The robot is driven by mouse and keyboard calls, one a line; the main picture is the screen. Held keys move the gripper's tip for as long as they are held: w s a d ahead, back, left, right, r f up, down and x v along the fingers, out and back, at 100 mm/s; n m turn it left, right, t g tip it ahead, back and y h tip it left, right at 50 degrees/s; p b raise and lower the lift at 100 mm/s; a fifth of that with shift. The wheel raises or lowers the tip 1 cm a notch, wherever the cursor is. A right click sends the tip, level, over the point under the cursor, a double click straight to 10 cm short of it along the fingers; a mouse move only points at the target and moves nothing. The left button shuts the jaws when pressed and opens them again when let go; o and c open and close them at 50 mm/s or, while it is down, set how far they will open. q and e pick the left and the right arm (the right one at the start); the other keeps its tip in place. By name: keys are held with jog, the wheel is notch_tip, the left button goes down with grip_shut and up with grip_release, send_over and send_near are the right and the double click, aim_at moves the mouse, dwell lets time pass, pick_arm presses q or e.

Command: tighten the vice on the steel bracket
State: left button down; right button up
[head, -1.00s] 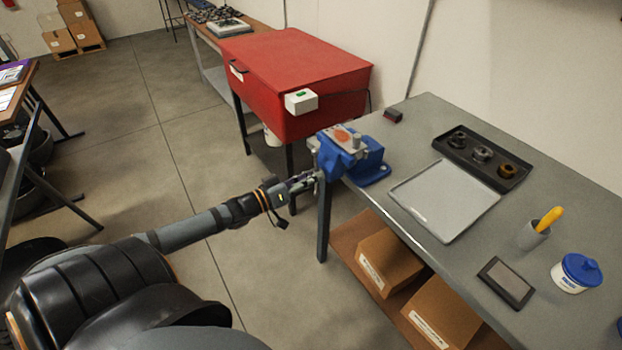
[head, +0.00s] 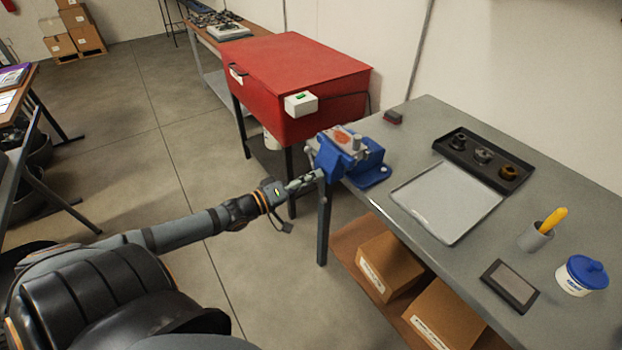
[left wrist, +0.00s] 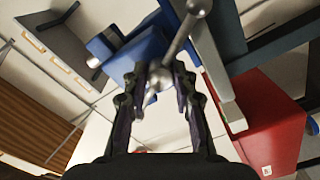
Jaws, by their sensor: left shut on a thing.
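The blue vice (head: 341,158) is mounted at the left corner of the grey workbench. The steel bracket (head: 346,138), with an orange-brown patch, sits at the top of its jaws. In the left wrist view the vice's blue body (left wrist: 140,57) and its steel handle bar (left wrist: 178,45) with a ball end show close up. My left gripper (head: 316,176) is at the near side of the vice. In the left wrist view its fingers (left wrist: 160,82) are shut on the handle's ball end. My right gripper is in neither view.
A red cabinet (head: 295,65) stands close behind the vice.

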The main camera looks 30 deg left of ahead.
pick_arm(q)
jog(key=shift+f, duration=0.2)
jog(key=c, duration=1.4)
grip_release()
jog(key=shift+s, duration=0.1)
jog(key=o, duration=0.3)
jog(key=shift+a+r, duration=0.1)
jog(key=shift+o, duration=0.2)
